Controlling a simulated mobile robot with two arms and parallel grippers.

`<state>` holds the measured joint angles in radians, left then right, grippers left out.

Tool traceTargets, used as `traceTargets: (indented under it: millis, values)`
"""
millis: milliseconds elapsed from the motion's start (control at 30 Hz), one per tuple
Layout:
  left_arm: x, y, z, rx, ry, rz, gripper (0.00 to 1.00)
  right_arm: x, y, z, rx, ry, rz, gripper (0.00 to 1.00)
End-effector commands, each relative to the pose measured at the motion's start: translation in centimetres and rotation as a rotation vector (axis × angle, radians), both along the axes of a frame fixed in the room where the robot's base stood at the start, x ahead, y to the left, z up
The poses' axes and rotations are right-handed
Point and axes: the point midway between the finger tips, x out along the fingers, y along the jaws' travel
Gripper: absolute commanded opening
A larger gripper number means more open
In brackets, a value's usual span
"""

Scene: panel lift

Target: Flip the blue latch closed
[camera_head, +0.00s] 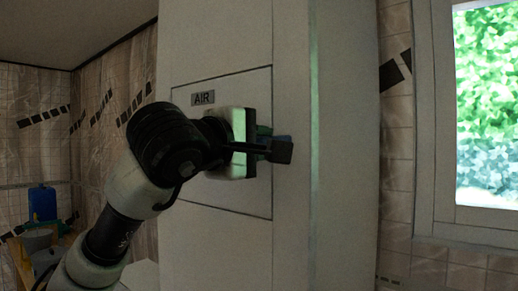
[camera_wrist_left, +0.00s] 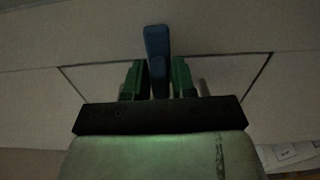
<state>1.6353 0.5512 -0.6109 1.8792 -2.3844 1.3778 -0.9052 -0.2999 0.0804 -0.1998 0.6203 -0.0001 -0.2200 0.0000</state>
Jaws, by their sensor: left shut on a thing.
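The blue latch (camera_wrist_left: 157,45) shows in the left wrist view as an upright blue bar on the pale panel, its upper end reaching past the panel's seam. My left gripper (camera_wrist_left: 158,78) has its green-sided fingers on either side of the latch's lower part and is shut on it. In the head view my left gripper (camera_head: 262,146) is at the right side of the panel marked AIR (camera_head: 222,97). Only a small bit of the blue latch (camera_head: 283,140) shows there, behind the gripper. My right gripper is in neither view.
The panel is set in a tall pale cabinet (camera_head: 345,120). A window (camera_head: 485,110) is in the wall at the right. A blue container (camera_head: 42,203) and a grey bucket (camera_head: 37,240) stand at the lower left, away from the gripper.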

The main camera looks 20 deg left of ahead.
Motion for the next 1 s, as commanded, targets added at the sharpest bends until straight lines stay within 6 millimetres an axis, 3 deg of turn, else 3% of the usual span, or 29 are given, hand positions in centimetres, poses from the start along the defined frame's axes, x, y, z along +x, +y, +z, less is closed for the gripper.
traceTargets:
  millis: [67, 100, 233, 567, 1000]
  values:
    - [0.1, 0.0, -0.1, -0.003, 0.004, 0.0, 0.02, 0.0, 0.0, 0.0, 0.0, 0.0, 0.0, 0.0]
    - [0.0, 0.0, -0.1, -0.003, 0.004, -0.001, 0.27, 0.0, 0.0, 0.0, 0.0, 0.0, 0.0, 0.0]
    - [0.0, 0.0, -0.1, -0.002, 0.004, -0.001, 0.45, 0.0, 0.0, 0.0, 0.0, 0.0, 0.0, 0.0]
    - [-0.4, 0.2, -0.1, -0.002, 0.001, -0.001, 0.45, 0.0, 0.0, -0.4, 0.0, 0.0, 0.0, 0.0]
    - [-7.8, 2.9, -0.4, -0.001, -0.002, 0.001, 0.45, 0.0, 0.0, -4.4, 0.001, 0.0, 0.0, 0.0]
